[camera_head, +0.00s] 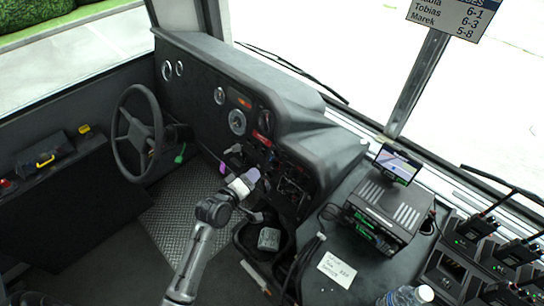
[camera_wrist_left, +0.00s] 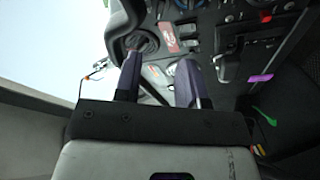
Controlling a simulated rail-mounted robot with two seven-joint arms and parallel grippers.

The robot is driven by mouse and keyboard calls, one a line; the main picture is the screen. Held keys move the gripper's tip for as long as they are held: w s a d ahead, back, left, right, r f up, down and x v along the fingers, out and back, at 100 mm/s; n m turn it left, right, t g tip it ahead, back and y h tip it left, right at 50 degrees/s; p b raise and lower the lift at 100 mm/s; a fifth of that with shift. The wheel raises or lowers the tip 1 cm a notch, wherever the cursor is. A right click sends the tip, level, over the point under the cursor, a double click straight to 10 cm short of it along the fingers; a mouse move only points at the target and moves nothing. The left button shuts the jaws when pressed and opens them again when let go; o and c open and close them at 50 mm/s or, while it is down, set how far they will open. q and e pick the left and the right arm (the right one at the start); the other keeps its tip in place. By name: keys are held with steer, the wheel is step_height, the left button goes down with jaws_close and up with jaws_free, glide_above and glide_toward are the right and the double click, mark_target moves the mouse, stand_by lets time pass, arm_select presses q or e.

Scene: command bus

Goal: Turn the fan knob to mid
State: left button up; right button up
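The dark dashboard switch panel (camera_head: 290,186) is right of the steering wheel in the head view. My left gripper (camera_head: 251,177) is in front of this panel, its purple fingertips pointing at it. In the left wrist view the two fingers of my left gripper (camera_wrist_left: 160,80) stand apart, with no object visibly held between them. Several small knobs and switches line the panel (camera_wrist_left: 215,35) beyond the fingers. I cannot tell which is the fan knob or where it points; the gripper may hide it in the head view. My right gripper is not in view.
The steering wheel (camera_head: 137,133) stands left of my left arm. A black radio unit (camera_head: 385,212) with a small screen (camera_head: 398,163) is on the right console. Handheld radios (camera_head: 474,228) stand at the far right. A purple tag (camera_wrist_left: 261,78) hangs near the panel.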

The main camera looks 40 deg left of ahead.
mark_target(274, 155)
arm_select(q)
steer(key=x, duration=1.3)
steer(key=shift+w, duration=0.25)
jaws_close()
